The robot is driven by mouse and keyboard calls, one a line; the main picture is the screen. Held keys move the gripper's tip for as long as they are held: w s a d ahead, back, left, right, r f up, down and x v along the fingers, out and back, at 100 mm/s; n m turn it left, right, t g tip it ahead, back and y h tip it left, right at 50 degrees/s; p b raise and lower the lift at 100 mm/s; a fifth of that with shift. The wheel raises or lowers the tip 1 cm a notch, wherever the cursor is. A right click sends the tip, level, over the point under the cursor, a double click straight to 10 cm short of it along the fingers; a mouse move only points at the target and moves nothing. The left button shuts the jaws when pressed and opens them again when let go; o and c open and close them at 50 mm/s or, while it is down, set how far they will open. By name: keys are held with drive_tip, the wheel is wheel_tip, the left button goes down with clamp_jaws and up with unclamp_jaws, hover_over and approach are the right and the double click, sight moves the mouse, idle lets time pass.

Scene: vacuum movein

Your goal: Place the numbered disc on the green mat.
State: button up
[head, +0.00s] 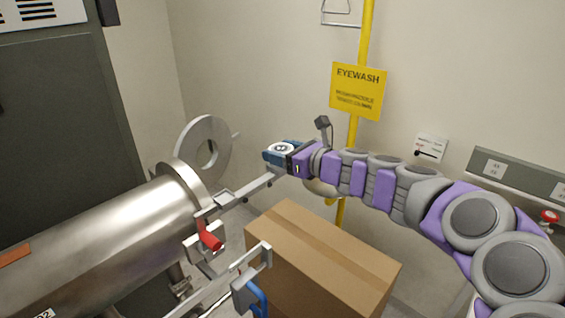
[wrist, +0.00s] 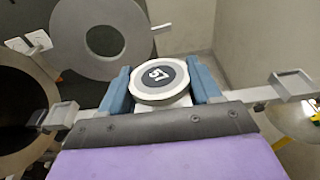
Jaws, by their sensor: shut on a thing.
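The numbered disc (wrist: 160,78) is a round white piece with a dark grey face and a white two-digit number that looks like 57. My gripper (wrist: 162,84) is shut on it, with a blue finger on each side of the rim. In the head view my gripper (head: 276,152) is in the middle, above and behind the cardboard box, with the disc (head: 283,147) at its tip. The green mat does not show in either view.
A steel cylindrical chamber (head: 110,240) lies at left, its round flanged door (head: 205,150) swung open. Metal arms with a red handle (head: 211,241) and a blue handle (head: 257,298) stand in front. A cardboard box (head: 320,255) stands below my arm. A yellow eyewash pole (head: 366,40) is behind.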

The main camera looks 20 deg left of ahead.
drive_tip(key=shift+f, duration=1.45)
drive_tip(key=shift+f, duration=0.3)
drive_tip(key=o, duration=1.3)
drive_tip(key=shift+o, duration=0.2)
drive_tip(key=v, duration=1.7)
drive_tip(key=shift+d+f+p, duration=0.15)
drive_tip(key=shift+d+p, duration=0.15)
